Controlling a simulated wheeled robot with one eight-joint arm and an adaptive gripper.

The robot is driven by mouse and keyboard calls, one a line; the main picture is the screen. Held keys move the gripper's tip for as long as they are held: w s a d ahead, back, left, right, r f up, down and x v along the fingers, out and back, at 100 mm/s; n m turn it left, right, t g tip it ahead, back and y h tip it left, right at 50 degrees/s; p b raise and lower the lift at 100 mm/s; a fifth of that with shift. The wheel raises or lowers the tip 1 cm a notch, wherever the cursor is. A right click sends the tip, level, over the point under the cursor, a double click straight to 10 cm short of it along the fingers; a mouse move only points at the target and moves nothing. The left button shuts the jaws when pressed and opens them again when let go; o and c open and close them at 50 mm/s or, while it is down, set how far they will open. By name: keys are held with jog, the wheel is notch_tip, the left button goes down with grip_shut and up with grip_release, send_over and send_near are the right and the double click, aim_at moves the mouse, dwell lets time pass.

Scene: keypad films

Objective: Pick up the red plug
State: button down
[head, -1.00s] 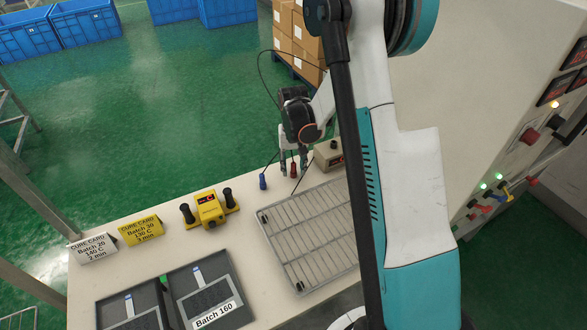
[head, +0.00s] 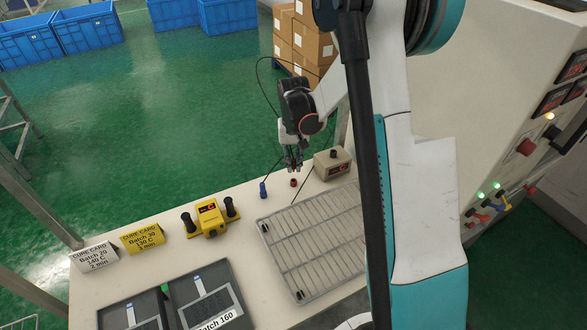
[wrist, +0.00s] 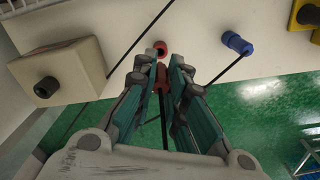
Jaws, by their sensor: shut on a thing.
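My gripper (head: 292,163) is above the far edge of the white table. It is shut on the red plug (wrist: 162,78), which shows between the fingers in the wrist view. In the head view the fingers mostly hide the plug. A small red round piece (head: 293,183) sits on the table just below the gripper, apart from it. It also shows beyond the fingertips in the wrist view (wrist: 159,47). A dark cable runs from the plug's area down the wrist view.
A blue plug (head: 263,190) stands left of the red piece. A beige box (head: 332,164) with a dark knob is close on the right. A wire rack (head: 310,240) lies in front. A yellow device (head: 210,217) stands to the left.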

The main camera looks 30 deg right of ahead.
aim_at(294, 159)
notch_tip(294, 159, up, 14)
jog(key=p, duration=0.2)
jog(key=shift+r+p, duration=0.2)
jog(key=shift+p, duration=0.2)
jog(key=d, duration=1.5)
